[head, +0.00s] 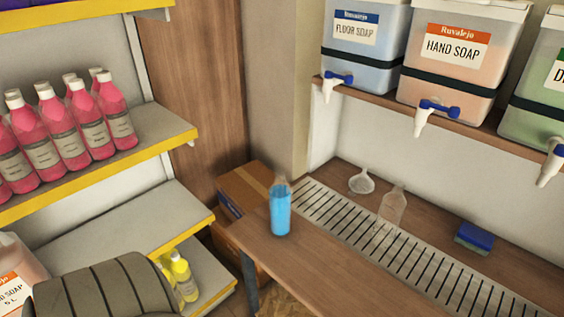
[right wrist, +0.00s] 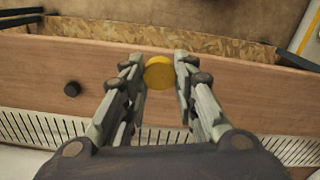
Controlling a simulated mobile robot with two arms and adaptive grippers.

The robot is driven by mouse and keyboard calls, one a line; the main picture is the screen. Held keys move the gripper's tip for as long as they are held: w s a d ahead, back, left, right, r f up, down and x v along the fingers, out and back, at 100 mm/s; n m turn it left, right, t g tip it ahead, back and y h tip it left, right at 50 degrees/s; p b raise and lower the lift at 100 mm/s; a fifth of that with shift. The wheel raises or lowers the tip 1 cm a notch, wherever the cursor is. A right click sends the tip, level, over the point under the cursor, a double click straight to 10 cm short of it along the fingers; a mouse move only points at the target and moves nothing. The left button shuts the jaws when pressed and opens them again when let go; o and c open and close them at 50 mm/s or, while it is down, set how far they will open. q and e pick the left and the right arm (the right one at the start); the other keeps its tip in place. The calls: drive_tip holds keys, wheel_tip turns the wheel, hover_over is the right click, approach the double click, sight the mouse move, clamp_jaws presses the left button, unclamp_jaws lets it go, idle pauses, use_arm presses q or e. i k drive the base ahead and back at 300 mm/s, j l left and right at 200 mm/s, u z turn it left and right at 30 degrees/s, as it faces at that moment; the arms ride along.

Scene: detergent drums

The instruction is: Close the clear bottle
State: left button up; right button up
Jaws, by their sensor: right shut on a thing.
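A clear bottle (head: 392,208) looks empty and stands upright on the slotted drip grate; I cannot make out a cap on its top. Another see-through bottle holding blue liquid (head: 280,212) stands on the wooden counter, left of the grate. My right gripper (right wrist: 160,72) is shut on a round yellow cap (right wrist: 159,74), held between its fingertips over the counter. Neither bottle shows in the right wrist view. My left gripper is not in view.
A clear funnel (head: 361,182) and a blue sponge (head: 474,238) lie behind the grate (head: 430,274). Soap drums with taps (head: 458,52) stand on a shelf above. Pink bottles (head: 62,133) fill the left shelf. The front of the counter (head: 305,268) is clear.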

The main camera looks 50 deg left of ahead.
sight(280, 193)
drive_tip(key=u, duration=1.25)
drive_tip(key=i+j, duration=0.1)
drive_tip(key=j, duration=0.35)
drive_tip(key=i, duration=0.05)
